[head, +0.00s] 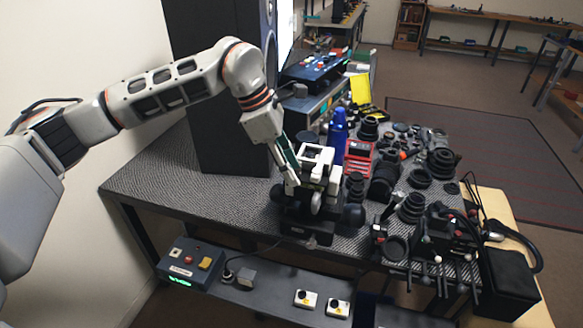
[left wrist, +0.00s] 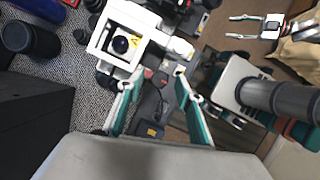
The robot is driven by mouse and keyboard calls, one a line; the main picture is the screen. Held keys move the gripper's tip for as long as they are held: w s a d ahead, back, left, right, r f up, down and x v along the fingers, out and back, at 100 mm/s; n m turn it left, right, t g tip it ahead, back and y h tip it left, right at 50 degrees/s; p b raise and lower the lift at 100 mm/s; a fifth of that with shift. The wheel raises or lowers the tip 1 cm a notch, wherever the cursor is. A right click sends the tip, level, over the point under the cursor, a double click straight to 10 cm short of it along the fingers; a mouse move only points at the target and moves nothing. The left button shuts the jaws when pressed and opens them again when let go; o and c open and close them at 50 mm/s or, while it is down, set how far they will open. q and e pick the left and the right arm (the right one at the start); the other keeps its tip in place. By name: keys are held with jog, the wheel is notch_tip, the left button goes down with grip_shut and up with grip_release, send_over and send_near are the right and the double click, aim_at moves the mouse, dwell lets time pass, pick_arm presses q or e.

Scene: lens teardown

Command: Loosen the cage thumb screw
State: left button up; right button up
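The white camera cage (head: 318,158) stands on a dark mount at the table's front edge, with a round lens inside. The left wrist view shows the cage (left wrist: 93,49) from above, at upper left. A small pale knob (left wrist: 180,48) sticks out at its right side; I cannot tell for sure that it is the thumb screw. My left gripper (head: 291,184) is beside the cage on its left side in the head view. Its fingers (left wrist: 153,80) are apart, with nothing visible between them. What seems to be my right gripper (left wrist: 243,27) shows small at upper right, fingers apart and empty.
A blue bottle (head: 338,136) stands just behind the cage. Many lenses and parts crowd the table to the right. A tall black speaker (head: 215,90) stands at back left. The front left tabletop (head: 150,185) is clear. A control box (head: 190,262) sits below the edge.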

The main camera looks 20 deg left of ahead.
pick_arm(q)
jog(key=shift+d+f, duration=0.15)
jog(key=shift+f, duration=0.15)
grip_shut()
